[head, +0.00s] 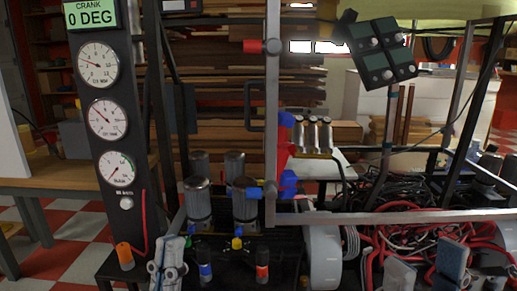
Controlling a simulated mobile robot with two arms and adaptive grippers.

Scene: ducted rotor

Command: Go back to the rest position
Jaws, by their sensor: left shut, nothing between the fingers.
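My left gripper (167,268) shows at the bottom left of the head view as a grey, bolted shape. Its fingers are together and it holds nothing. It is in front of the dark rig base, left of the small blue-banded and red-banded cylinders. My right gripper (427,267) seems to show at the bottom right, as two grey pads standing apart with a gap between them. It is in front of the red and dark cables, and nothing is seen held in it. The lower parts of both grippers are cut off by the picture's bottom edge.
A dark gauge panel (107,145) stands at the left, with an orange-handled knob (125,256) below. An upright metal bar (271,120) and a horizontal rail (400,218) cross the middle. Grey motors (198,205), red cables (400,240) and a grey drum (322,256) crowd the base.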

